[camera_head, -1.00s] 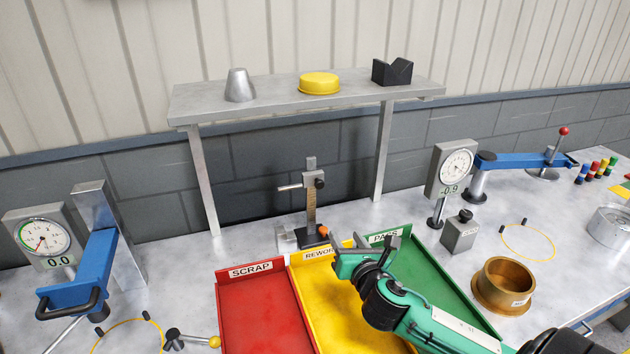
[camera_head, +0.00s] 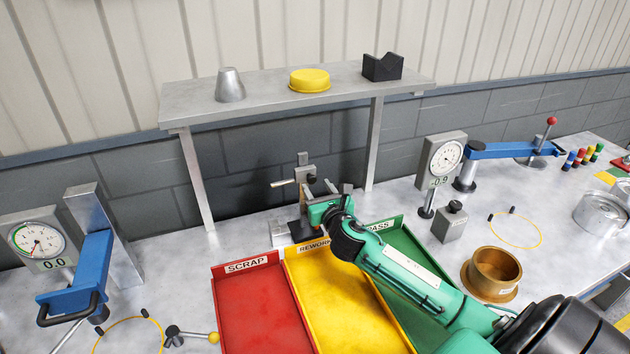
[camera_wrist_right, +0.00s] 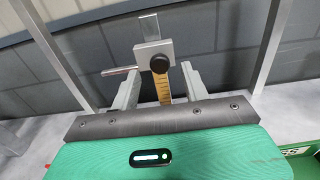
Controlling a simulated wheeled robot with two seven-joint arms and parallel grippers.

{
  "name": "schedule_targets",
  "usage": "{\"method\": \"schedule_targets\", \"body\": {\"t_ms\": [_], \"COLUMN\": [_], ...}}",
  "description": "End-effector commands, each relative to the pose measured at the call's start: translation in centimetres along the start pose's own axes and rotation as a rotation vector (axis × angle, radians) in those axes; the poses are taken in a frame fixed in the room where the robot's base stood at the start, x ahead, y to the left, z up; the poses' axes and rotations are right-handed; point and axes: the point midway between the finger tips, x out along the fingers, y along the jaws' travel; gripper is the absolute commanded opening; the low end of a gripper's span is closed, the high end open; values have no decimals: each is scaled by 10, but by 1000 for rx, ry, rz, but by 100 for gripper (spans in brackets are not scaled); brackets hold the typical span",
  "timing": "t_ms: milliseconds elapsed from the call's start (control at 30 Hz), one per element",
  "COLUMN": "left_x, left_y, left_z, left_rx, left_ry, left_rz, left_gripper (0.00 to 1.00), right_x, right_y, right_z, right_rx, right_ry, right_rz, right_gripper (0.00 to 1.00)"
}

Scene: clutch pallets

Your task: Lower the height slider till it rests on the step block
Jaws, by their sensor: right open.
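The height gauge stands on the table under the shelf, with an upright post and brass scale (camera_wrist_right: 163,88). Its grey height slider (camera_head: 306,173) sits high on the post; in the wrist view the slider (camera_wrist_right: 150,52) shows a black knob and a scriber pointing left. The silver step block (camera_head: 279,232) lies left of the gauge's dark base, well below the scriber, with a clear gap between. My right gripper (camera_head: 322,187) is open in front of the post. In the wrist view its fingers (camera_wrist_right: 160,80) flank the post and knob, and contact cannot be told. My left gripper is out of view.
The shelf (camera_head: 200,108) and its legs rise beside and behind the gauge. Red (camera_head: 262,310), yellow (camera_head: 345,325) and green trays lie in front. A dial gauge (camera_head: 442,165) and a brass ring (camera_head: 494,272) stand right. Clear table lies left of the gauge.

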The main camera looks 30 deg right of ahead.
Motion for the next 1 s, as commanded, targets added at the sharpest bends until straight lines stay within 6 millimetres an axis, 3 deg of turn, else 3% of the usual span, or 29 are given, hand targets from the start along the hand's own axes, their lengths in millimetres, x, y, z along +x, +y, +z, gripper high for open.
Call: {"method": "schedule_targets", "body": {"t_ms": [200,567,800,1000], "left_x": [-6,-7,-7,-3], "left_y": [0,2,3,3], "left_z": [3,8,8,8], "left_rx": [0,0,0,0], "left_ry": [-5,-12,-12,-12], "left_rz": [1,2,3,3], "left_gripper": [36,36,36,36], "right_x": [20,23,23,23], "right_y": [0,0,0,0], "right_z": [0,0,0,-5], "right_rx": [0,0,0,0], "right_ry": [0,0,0,1], "right_rz": [0,1,1,1], "right_gripper": [46,46,0,0]}}
